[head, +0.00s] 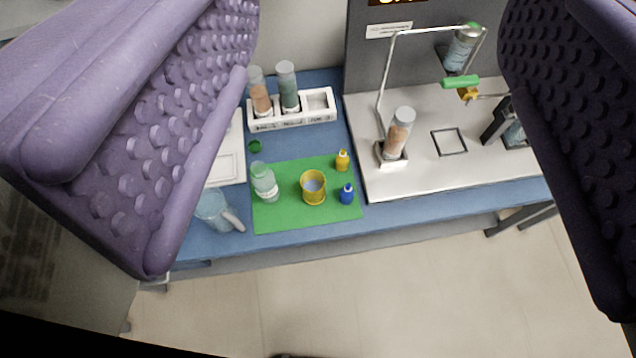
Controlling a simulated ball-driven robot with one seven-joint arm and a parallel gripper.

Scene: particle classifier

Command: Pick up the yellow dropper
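The yellow dropper (342,160) is a small yellow bottle standing upright on the green mat (290,218), near the mat's right edge. My gripper (385,235) shows as two large purple, studded fingers, one at the left and one at the right of the picture. They are wide apart with nothing between them up close. The dropper is seen in the gap between them, well beyond the fingertips on the bench.
A blue dropper (347,194) and a yellow cup (313,188) stand close to the yellow dropper. A clear bottle (264,182) and a jug (214,211) are to the left. A white rack (291,116) with filled cylinders stands behind. A metal-topped apparatus (440,172) is at right.

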